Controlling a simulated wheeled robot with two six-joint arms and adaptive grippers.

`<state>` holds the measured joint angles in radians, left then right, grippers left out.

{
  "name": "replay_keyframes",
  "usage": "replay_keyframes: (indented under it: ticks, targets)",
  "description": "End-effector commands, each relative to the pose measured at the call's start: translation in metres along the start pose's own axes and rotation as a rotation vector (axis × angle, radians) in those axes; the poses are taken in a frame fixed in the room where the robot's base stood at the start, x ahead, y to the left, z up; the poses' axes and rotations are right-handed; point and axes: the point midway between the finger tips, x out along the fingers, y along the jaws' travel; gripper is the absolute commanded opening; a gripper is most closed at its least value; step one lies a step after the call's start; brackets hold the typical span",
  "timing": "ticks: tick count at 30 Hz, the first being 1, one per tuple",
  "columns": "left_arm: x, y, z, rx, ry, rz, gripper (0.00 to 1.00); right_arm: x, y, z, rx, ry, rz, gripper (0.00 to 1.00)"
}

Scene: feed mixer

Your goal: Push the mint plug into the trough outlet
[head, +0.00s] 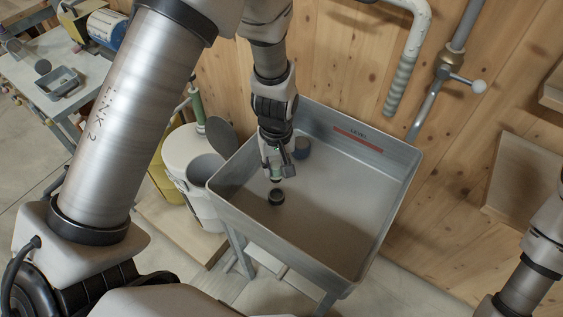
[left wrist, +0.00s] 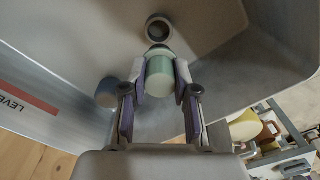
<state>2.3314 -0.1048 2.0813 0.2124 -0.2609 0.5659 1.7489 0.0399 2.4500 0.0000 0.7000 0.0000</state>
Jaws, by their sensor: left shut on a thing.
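The mint plug (left wrist: 160,72) is a short pale green cylinder between the two fingers of my left gripper (left wrist: 161,88), which is shut on it. In the head view my left gripper (head: 277,172) reaches down into the grey metal trough (head: 335,215). The trough outlet (head: 276,197) is a dark round ring on the trough floor, just below the fingertips in the picture. In the left wrist view the outlet (left wrist: 159,29) shows open, just beyond the plug, and the two look apart. My right gripper is out of view; only part of my right arm shows at the right edge.
A blue round object (head: 302,147) sits in the trough near its back wall, behind my left gripper. A white bucket (head: 192,165) stands left of the trough. A pipe with a valve (head: 445,70) runs along the wooden wall. The right part of the trough floor is clear.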

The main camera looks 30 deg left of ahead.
Motion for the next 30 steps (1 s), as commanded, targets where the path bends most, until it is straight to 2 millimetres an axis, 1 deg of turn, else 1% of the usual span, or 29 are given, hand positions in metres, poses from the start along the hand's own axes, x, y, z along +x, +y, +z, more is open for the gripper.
replay_keyframes:
  ticks: [9, 14, 15, 24, 30]
  targets:
    - [0.0, 0.0, 0.0, 0.0, 0.0, 0.001, 0.0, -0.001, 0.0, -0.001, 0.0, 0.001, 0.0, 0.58]
    - [-0.002, 0.0, 0.0, -0.002, -0.001, 0.005, 0.0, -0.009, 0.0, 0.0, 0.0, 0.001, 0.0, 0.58]
    - [0.006, 0.0, 0.0, -0.002, 0.0, 0.005, 0.0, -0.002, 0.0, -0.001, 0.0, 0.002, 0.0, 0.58]
    - [0.041, 0.001, 0.001, -0.001, -0.001, 0.005, 0.0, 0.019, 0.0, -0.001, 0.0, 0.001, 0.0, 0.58]
    - [0.057, 0.001, 0.001, 0.0, 0.0, 0.005, 0.0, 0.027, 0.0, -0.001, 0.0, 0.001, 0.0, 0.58]
